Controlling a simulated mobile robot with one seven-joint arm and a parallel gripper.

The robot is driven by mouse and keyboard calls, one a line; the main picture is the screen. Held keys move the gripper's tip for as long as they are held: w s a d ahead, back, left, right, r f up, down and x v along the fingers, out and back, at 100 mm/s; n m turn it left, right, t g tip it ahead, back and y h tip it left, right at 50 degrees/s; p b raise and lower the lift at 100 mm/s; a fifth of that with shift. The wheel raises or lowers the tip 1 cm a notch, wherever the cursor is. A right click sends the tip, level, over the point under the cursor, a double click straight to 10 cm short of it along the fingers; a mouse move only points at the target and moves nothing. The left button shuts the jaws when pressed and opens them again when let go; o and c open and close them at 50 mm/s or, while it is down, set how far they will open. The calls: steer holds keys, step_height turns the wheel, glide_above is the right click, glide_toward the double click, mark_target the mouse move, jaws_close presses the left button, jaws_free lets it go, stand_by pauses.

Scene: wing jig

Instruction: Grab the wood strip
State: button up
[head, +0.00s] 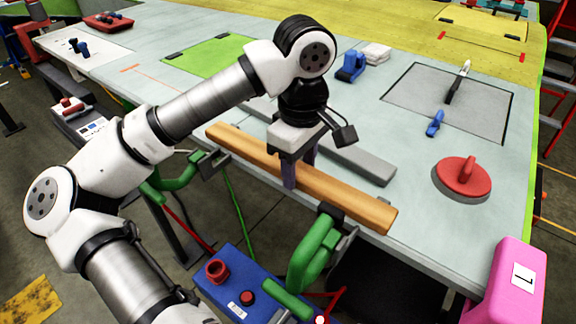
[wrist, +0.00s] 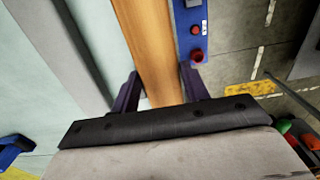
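The wood strip (head: 345,198) is a long orange-brown bar lying along the near edge of the pale grey table. My gripper (head: 296,180) points down over the strip's middle, with its dark purple fingers on either side of it. In the wrist view the strip (wrist: 152,45) runs between the two fingertips of my gripper (wrist: 160,80). The fingers are very close to the strip's sides. Whether both press on it cannot be told. The strip appears to rest at table height.
A grey bar (head: 358,163) lies behind the strip. Green clamps (head: 315,245) stand at the table's near edge, close to the strip. A blue box (head: 240,285) with red knobs is in front, below. A red round tool (head: 462,180) and a blue clamp (head: 435,123) sit to the right.

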steer(key=c, duration=0.6)
steer(key=shift+c, duration=0.2)
